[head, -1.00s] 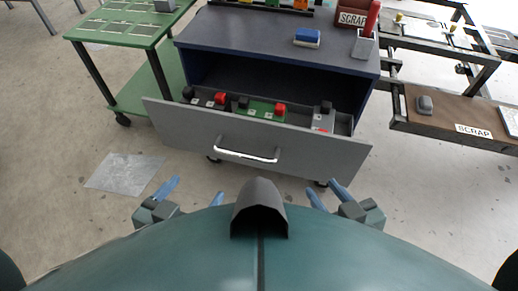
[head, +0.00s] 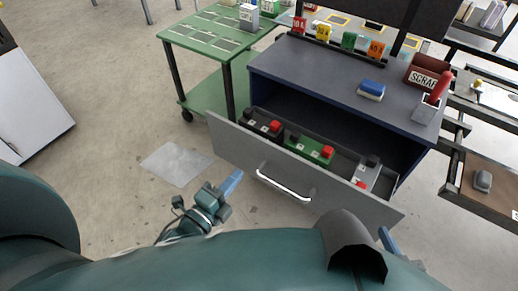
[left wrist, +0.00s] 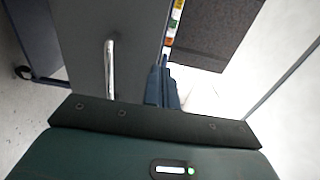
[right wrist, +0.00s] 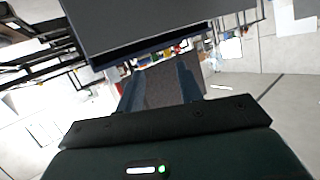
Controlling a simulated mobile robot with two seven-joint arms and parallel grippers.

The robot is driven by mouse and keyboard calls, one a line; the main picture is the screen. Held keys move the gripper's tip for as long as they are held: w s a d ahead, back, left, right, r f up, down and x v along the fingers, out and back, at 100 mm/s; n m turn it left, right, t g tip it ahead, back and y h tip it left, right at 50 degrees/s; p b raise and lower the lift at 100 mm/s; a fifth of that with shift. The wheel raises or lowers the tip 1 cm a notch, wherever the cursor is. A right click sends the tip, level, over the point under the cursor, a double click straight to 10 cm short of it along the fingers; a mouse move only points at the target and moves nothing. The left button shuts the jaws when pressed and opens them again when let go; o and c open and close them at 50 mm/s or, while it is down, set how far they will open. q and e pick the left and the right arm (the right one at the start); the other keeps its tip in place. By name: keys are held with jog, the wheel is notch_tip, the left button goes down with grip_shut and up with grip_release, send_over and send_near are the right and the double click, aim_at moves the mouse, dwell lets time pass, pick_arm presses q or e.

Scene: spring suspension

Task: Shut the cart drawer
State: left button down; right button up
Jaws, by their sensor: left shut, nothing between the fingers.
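The grey drawer front carries a silver bar handle (head: 283,188), which also shows in the left wrist view (left wrist: 110,68). My left gripper (head: 234,180) is shut and empty, before the left part of the drawer front and apart from the handle. My right gripper (right wrist: 159,85) has its fingers spread with nothing between them. In the head view it is mostly hidden behind my body, near the drawer's right end.
A green table (head: 210,38) stands left of the cart. A blue-and-white block (head: 371,90), a red SCRAP box (head: 427,76) and coloured tags sit on the cart top. A brown shelf (head: 490,205) is at the right. A grey sheet (head: 177,163) lies on the floor.

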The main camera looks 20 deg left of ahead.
aim_at(265, 143)
pick_arm(q)
jog(key=x, duration=1)
jog(key=shift+w+d+b, duration=0.15)
jog(key=shift+w+b, duration=0.2)
jog(key=shift+b, duration=0.05)
pick_arm(e)
jog(key=shift+s+d+r, duration=0.1)
jog(key=shift+d+r, duration=0.15)
jog(key=shift+r, duration=0.05)
pick_arm(q)
jog(key=shift+w, duration=0.1)
